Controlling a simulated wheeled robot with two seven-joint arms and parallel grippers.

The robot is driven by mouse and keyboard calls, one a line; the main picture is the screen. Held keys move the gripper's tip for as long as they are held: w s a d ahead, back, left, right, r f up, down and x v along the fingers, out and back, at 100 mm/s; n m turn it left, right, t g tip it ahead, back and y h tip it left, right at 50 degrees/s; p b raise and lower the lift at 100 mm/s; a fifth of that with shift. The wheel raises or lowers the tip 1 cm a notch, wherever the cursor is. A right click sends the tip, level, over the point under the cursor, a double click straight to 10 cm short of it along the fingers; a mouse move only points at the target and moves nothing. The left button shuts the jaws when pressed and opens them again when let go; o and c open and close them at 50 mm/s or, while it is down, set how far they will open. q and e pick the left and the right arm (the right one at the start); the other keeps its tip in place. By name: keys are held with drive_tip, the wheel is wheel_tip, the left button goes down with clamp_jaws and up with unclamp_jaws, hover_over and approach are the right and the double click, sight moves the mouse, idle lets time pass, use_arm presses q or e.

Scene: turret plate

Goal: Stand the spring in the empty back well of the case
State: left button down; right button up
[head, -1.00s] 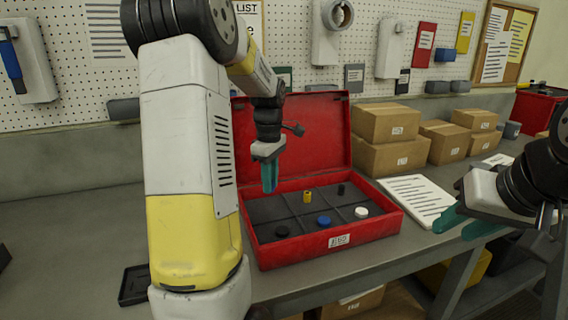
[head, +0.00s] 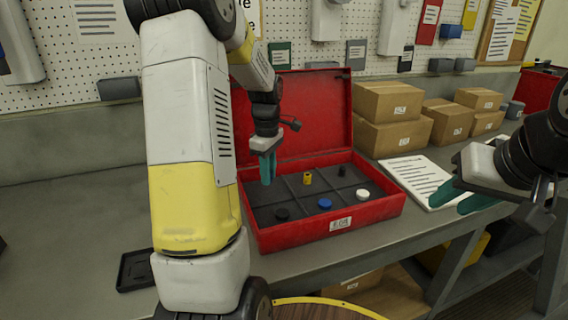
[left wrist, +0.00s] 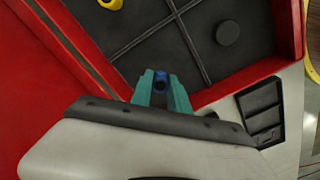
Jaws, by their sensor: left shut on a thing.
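The red case (head: 300,237) stands open on the bench, its lid up at the back and its dark inside split into wells. My left gripper (head: 267,182) points down over the back left well, which looks empty. In the left wrist view its teal fingers are shut on a small blue piece, the spring (left wrist: 160,81), held upright-looking between them. Its lower end is hidden, so I cannot tell if it touches the well floor (left wrist: 133,42). My right gripper (head: 450,207) is open and empty, right of the case.
Other wells hold a yellow part (head: 307,178), a small black part (head: 342,171), a black disc (head: 282,214), a blue disc (head: 325,204) and a white disc (head: 363,195). A paper sheet (head: 412,177) and cardboard boxes (head: 387,103) lie right. A black tray (head: 134,270) lies left.

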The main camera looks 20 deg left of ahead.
use_arm(q)
drive_tip(key=shift+f, duration=0.15)
idle(0.5)
drive_tip(key=shift+f, duration=0.7)
drive_tip(key=shift+f, duration=0.75)
idle(1.1)
drive_tip(key=c, duration=1.2)
unclamp_jaws()
drive_tip(key=shift+r, duration=4)
